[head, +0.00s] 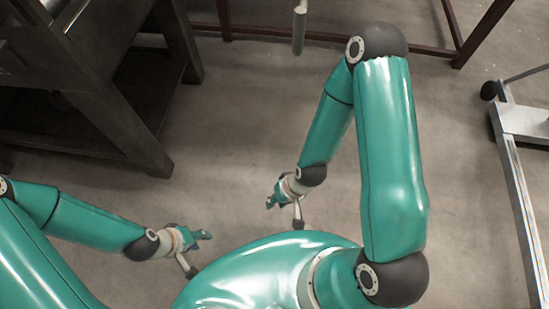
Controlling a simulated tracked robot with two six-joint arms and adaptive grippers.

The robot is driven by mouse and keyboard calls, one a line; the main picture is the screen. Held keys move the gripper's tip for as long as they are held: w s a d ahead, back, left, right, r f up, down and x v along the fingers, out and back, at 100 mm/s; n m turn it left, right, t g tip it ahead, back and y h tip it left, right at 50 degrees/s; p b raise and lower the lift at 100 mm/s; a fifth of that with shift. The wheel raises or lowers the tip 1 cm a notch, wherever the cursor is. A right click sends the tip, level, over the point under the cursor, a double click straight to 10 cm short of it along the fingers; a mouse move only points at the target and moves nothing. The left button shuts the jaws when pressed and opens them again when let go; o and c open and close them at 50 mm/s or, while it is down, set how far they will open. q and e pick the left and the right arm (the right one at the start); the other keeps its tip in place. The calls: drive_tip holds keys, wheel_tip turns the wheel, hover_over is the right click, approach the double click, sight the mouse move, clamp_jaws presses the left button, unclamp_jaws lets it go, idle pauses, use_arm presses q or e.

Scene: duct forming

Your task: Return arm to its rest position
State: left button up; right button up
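My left arm comes in from the left edge, low in the head view. Its gripper (197,249) hangs over the floor, left of my own body, and holds nothing that I can see. My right arm is raised at the elbow and folds back down toward the middle. Its gripper (283,209) is above the floor, just beyond my body, with no object visible in it. Both grippers are small and seen from above, so I cannot tell how far their fingers are apart.
A dark metal machine or bench (120,85) stands at the upper left. A grey wheeled frame (518,190) stands at the right. The floor (225,150) between them is clear.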

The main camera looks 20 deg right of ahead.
drive_tip(key=shift+g, duration=0.3)
drive_tip(key=r+p, duration=1.3)
drive_tip(key=s+r+p, duration=0.1)
drive_tip(key=r+p, duration=0.6)
drive_tip(key=shift+s+r, duration=0.1)
drive_tip(key=shift+f, duration=0.2)
